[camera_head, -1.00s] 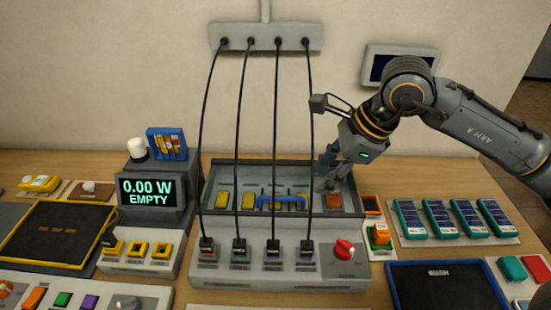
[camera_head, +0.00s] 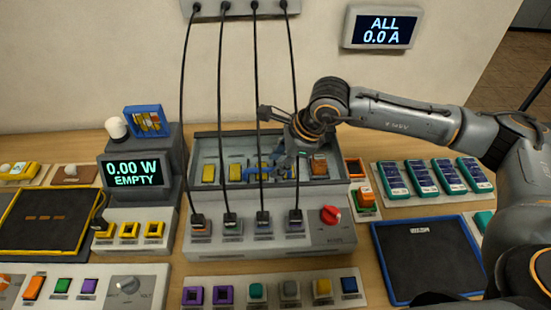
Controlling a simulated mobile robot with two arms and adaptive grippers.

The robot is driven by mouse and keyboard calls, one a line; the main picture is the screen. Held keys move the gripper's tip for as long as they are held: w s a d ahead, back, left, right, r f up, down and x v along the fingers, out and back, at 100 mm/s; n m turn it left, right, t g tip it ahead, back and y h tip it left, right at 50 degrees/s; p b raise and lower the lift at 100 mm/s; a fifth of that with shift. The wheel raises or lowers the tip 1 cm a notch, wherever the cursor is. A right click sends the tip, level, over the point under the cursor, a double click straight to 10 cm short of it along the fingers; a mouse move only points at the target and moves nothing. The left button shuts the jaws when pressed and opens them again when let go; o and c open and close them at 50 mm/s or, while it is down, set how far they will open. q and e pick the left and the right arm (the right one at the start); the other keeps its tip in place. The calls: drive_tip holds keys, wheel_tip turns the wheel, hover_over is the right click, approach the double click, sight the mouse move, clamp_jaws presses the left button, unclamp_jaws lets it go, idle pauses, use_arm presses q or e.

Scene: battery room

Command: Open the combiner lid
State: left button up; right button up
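The combiner (camera_head: 270,240) is a grey box on the wooden bench. Black cables plug into its front row, and a red knob sits at its right. Behind that row is a framed compartment with yellow blocks and one orange block, under what looks like a clear lid (camera_head: 240,135). A blue bar handle (camera_head: 258,174) crosses its front; the lid looks down. My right gripper (camera_head: 284,168) points down at the handle's right part, overlapping it in view. The finger gap and any contact are unclear. My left gripper is not in view.
A wall display (camera_head: 381,29) reads "ALL 0.0 A". A meter (camera_head: 137,176) reading "0.00 W EMPTY" stands left of the combiner. Several teal modules (camera_head: 424,177) lie at right, near a blue-edged dark tray (camera_head: 430,260). A button strip (camera_head: 270,290) lies in front.

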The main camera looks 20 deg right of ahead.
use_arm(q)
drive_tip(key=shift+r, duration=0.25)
use_arm(e)
drive_tip(key=shift+x, duration=0.8)
clamp_jaws()
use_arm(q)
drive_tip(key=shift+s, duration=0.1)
use_arm(e)
drive_tip(key=shift+r, duration=0.1)
